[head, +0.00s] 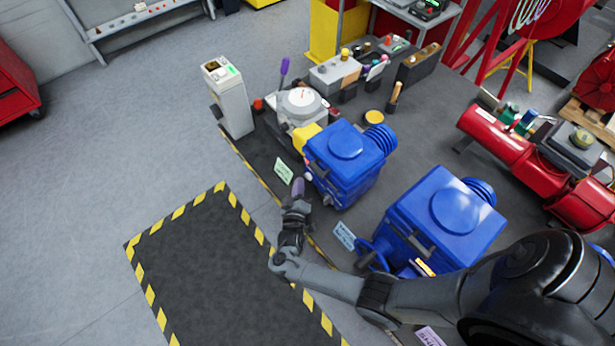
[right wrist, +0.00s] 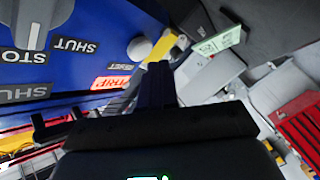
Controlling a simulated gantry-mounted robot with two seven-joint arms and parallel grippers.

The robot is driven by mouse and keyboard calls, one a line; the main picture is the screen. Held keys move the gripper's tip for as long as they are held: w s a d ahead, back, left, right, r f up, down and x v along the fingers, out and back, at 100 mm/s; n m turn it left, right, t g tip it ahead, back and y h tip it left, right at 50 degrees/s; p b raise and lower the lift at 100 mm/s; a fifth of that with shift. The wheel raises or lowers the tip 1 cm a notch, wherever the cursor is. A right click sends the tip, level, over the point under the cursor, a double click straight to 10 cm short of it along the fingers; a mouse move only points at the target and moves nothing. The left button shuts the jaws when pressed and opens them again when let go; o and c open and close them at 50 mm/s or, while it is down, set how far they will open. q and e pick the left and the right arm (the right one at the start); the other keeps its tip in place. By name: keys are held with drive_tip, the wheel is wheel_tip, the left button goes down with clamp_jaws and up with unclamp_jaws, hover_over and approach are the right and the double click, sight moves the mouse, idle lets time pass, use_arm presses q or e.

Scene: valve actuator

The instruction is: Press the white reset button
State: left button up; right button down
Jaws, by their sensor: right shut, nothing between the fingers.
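The white reset button (right wrist: 139,47) is a round white knob on the blue panel (right wrist: 80,30) in the right wrist view. In the head view a small pale spot (head: 308,177) on the side of the nearer-centre blue actuator (head: 346,165) appears to be this button. My right gripper (head: 298,188) is shut and empty beside that side of the actuator. In the right wrist view its fingers (right wrist: 158,78) point at the panel area just below and right of the button. A gap seems to show between them; contact cannot be made out. My left gripper is not in view.
A second blue actuator (head: 440,225) stands near my right arm. A striped floor area (head: 215,270) lies clear at left.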

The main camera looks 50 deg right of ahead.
idle(0.7)
drive_tip(key=shift+d, duration=0.2)
drive_tip(key=shift+d, duration=0.25)
drive_tip(key=shift+s+d, duration=0.1)
drive_tip(key=shift+d, duration=0.4)
idle(0.7)
drive_tip(key=shift+a, duration=0.85)
